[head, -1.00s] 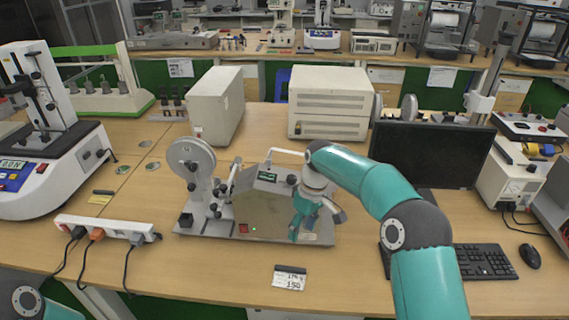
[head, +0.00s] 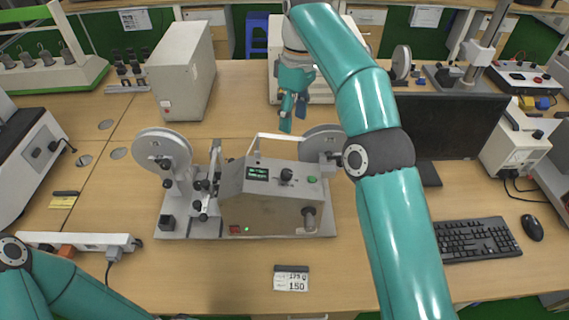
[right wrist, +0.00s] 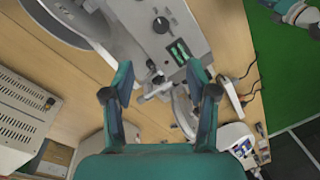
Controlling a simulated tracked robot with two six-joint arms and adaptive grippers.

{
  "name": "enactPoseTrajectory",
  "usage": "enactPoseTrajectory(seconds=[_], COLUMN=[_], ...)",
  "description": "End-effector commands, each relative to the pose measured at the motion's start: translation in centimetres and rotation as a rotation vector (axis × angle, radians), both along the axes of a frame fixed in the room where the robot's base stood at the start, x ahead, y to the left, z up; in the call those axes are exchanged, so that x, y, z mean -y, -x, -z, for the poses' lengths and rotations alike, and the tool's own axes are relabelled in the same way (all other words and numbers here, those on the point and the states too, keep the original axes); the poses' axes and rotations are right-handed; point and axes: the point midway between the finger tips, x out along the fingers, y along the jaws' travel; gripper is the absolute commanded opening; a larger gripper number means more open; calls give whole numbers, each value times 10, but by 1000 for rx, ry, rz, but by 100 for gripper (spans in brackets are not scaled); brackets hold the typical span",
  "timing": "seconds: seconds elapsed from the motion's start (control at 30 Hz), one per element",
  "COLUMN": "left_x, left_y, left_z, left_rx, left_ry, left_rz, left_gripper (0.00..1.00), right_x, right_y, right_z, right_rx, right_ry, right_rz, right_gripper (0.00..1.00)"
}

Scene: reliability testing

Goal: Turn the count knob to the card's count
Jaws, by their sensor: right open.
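The winding machine (head: 250,200) stands on the table with a dark count knob (head: 286,175) on its sloped panel, between a small green-lit display (head: 257,174) and a green button (head: 311,179). The display digits are too small to read. The knob also shows in the right wrist view (right wrist: 161,25). A card (head: 291,282) lies in front of the machine; its lower line reads 150. My right gripper (head: 287,120) is above and behind the machine, apart from the knob. In the right wrist view its fingers (right wrist: 160,94) are spread and empty. My left gripper is out of view.
A white handle bar arches above the panel. Reels (head: 162,155) stand at both machine ends. A beige box (head: 182,72) stands behind left, a monitor (head: 452,128) and keyboard (head: 478,238) to the right. The table in front is mostly clear.

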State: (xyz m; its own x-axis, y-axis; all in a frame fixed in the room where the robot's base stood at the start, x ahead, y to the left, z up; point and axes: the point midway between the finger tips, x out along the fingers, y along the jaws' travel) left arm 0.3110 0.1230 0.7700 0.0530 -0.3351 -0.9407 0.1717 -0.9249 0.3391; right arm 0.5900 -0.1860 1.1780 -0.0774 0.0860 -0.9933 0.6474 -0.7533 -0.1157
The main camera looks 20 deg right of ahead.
Motion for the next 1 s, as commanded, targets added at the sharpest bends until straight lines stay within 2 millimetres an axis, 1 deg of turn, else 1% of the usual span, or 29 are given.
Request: enactPoseTrajectory(seconds=[0.03,0.17,0.3,0.33,0.43,0.7,0.83,1.0], left_x=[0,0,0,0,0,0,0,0], left_y=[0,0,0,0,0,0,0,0], left_z=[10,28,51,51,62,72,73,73], left_rx=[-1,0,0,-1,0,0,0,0], left_ry=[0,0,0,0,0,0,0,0], left_rz=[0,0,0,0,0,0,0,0], left_gripper=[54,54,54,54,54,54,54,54], right_x=[-1,-4,-6,-7,-9,-13,-15,-16], right_y=[0,1,3,4,6,10,11,11], right_z=[11,31,61,65,86,134,149,159], right_rx=[-1,0,-2,-3,-3,-3,-3,1], right_ry=[0,0,0,1,0,0,0,-1], right_rz=[-2,-3,-4,-4,-4,-3,-3,-3], right_gripper=[58,58,58,58,58,58,58,58])
